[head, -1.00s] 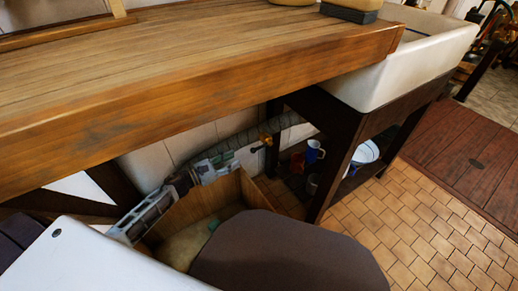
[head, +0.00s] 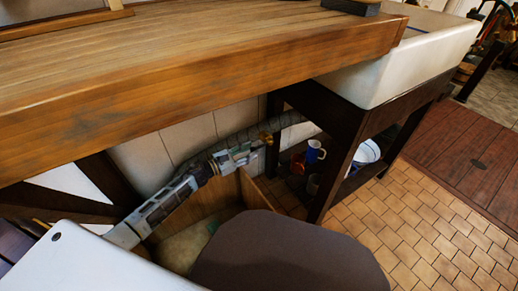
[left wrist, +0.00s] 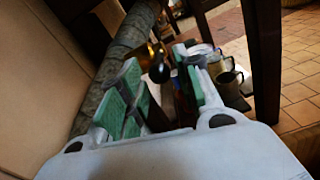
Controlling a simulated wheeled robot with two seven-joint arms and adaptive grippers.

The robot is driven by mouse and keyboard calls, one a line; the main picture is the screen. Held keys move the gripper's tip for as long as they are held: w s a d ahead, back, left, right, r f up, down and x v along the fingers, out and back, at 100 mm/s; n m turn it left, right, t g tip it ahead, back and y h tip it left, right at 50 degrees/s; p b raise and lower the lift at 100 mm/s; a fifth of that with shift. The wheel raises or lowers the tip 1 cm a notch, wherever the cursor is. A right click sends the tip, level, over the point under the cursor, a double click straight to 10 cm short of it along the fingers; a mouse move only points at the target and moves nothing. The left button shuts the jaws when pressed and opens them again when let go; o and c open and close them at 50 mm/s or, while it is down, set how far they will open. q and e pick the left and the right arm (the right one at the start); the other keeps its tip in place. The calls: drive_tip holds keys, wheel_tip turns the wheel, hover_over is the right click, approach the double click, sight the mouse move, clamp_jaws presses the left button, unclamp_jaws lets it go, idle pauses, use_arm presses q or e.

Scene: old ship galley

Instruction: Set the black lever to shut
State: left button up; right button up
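The black lever (left wrist: 160,72) shows in the left wrist view as a dark rounded end just beyond and between my fingertips, beside a brass valve (left wrist: 154,50). In the head view the brass valve (head: 267,137) sits on a grey wrapped pipe (head: 290,120) under the counter, and my gripper largely hides the lever. My left gripper (head: 251,153) reaches up to it from the lower left. Its green-padded fingers (left wrist: 162,92) are apart with a gap between them. I cannot tell whether they touch the lever. My right gripper is not in view.
The wooden counter (head: 180,75) overhangs my left arm. A wooden box (head: 190,208) stands below the arm. Dark sink-stand legs (head: 338,150) stand to the right, with a blue jug (head: 315,152) and a white basin (head: 366,153) on the shelf. The tiled floor is open at right.

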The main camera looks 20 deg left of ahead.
sight(259, 147)
use_arm(q)
drive_tip(key=shift+b+x, duration=0.65)
drive_tip(key=shift+x, duration=1.9)
drive_tip(key=shift+c, duration=0.2)
clamp_jaws()
